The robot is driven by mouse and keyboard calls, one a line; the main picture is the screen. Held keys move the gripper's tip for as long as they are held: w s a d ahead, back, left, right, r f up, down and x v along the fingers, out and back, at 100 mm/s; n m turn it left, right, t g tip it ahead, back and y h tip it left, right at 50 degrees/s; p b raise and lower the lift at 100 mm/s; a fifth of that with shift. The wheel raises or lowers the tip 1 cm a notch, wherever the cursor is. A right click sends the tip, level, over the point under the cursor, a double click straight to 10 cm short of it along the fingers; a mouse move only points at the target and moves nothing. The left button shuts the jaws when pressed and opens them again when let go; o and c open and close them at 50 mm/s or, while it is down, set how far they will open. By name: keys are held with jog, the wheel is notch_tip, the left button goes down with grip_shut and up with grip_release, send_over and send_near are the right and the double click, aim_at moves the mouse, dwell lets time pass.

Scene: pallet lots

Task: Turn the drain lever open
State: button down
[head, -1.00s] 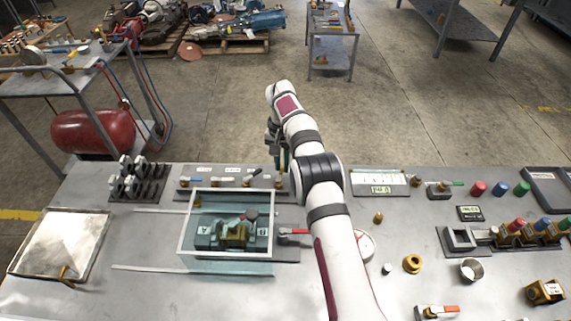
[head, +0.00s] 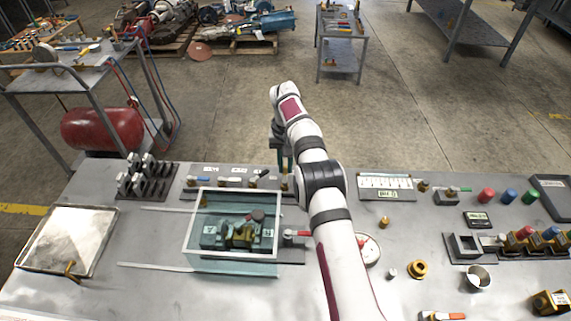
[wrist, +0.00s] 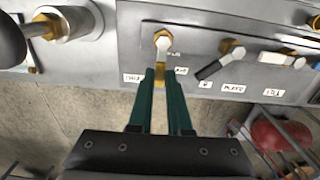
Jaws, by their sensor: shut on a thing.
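My gripper (wrist: 160,88) has green fingers, shut on a yellow-ended lever (wrist: 160,74). The lever hangs from a brass nut on the grey valve panel (wrist: 200,22) in the wrist view. Small labels beside it are upside down and too blurred to read surely, so I cannot confirm which one names the drain. In the head view my gripper (head: 284,160) is at the right end of the panel (head: 205,195) at the bench's far edge, and my arm partly hides the spot.
A dark-handled lever (wrist: 213,67) and a pale-handled lever (wrist: 272,58) sit beside the held one. A round metal fitting (wrist: 68,22) projects at the left. In the head view, a clear-walled box (head: 190,225) stands on the bench, left of my arm. The left bench front has bare room.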

jog(key=c, duration=0.8)
grip_release()
jog(key=shift+c, duration=0.2)
notch_tip(320, 180, up, 8)
jog(key=shift+f, duration=0.25)
jog(key=shift+r, duration=0.1)
notch_tip(320, 180, up, 7)
send_over(285, 171)
jog(key=s+d, duration=0.2)
jog(key=s, duration=0.1)
jog(key=s+d+r+m, duration=0.2)
jog(key=s+d+r, duration=0.3)
jog(key=s+r, duration=0.45)
jog(key=s+d+f+m, duration=0.1)
jog(key=s+f, duration=0.1)
jog(key=s, duration=0.8)
jog(key=s+f+m+y, duration=0.1)
jog(key=s+f, duration=0.2)
jog(key=s, duration=0.7)
jog(key=s+d+f+m, duration=0.1)
jog(key=s+f, duration=0.1)
jog(key=s, duration=0.8)
jog(key=shift+s+d+f+m+y, duration=0.2)
jog(key=shift+d+f+m+y, duration=0.1)
jog(key=shift+d+m+y, duration=0.1)
